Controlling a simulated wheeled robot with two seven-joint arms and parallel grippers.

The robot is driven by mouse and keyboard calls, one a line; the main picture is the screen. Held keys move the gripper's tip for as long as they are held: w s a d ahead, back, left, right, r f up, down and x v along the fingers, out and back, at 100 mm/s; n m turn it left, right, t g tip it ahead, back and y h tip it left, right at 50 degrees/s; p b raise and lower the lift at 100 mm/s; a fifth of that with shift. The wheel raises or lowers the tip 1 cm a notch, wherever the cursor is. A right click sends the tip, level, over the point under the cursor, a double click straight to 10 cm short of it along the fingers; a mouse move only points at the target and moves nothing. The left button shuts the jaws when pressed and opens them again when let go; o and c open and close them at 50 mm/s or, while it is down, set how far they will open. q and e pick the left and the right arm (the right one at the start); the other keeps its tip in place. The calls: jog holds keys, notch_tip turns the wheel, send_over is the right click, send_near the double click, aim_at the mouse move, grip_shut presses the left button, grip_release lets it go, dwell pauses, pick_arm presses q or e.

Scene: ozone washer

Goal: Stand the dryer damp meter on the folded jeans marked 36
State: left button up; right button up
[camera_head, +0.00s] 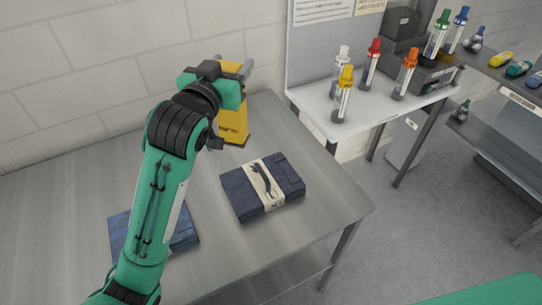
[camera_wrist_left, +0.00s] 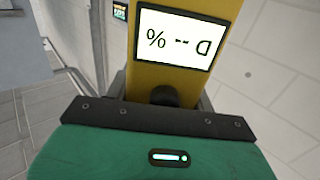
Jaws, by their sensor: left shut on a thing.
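The yellow damp meter (camera_head: 236,122) is at the back of the metal table, with dark print low on its front. In the left wrist view its body (camera_wrist_left: 180,78) fills the top, with a lit screen (camera_wrist_left: 178,38) appearing upside down. My left gripper (camera_head: 234,72) is shut on the meter's upper part. I cannot tell whether its base touches the table. Folded dark blue jeans (camera_head: 236,194) with a pale paper band lie right of and nearer than the meter. Other folded blue jeans (camera_head: 185,236) lie left, partly hidden by my left arm. I cannot read a number on either.
The metal table (camera_head: 310,215) is bare around the jeans, with its right edge close beyond them. A white side table (camera_head: 318,102) at the back right holds several colour-capped tubes and dark boxes. A rack (camera_head: 515,92) stands at far right. A block wall is behind.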

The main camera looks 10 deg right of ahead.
aim_at(237, 138)
pick_arm(q)
notch_tip(237, 138, down, 19)
jog(key=p, duration=0.3)
jog(key=shift+s+a+f+p, duration=0.1)
jog(key=shift+s+p, duration=0.05)
jog(key=shift+p, duration=0.15)
jog(key=shift+f, duration=0.15)
jog(key=shift+f, duration=0.2)
jog(key=o, duration=1.5)
jog(key=shift+s+r, duration=0.1)
jog(key=shift+r, duration=0.05)
